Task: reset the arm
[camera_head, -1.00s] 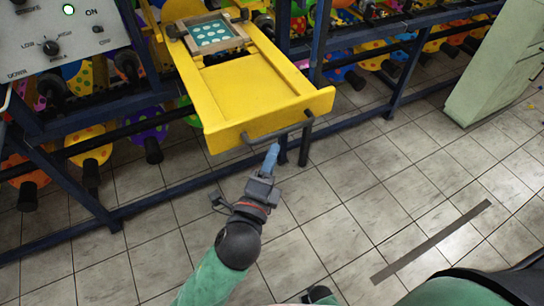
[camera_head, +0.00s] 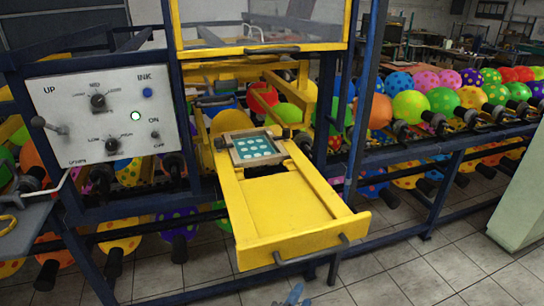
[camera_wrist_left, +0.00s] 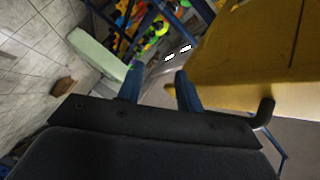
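My left gripper (camera_head: 292,297) shows only as blue fingertips at the bottom edge of the head view, below the front of the yellow tray (camera_head: 297,240). In the left wrist view the two blue fingers of my left gripper (camera_wrist_left: 160,88) stand apart with nothing between them. The yellow tray (camera_wrist_left: 250,50) fills the upper right there, and its dark handle (camera_wrist_left: 265,113) is beside the gripper, apart from the fingers. My right gripper is in neither view.
A control panel (camera_head: 100,118) with knobs and a lit green lamp stands at the left. A framed printing plate (camera_head: 252,147) lies on the yellow slide. Balloons (camera_head: 411,106) line blue racks. A pale green cabinet (camera_head: 522,205) stands right. Tiled floor (camera_head: 440,270) is free in front.

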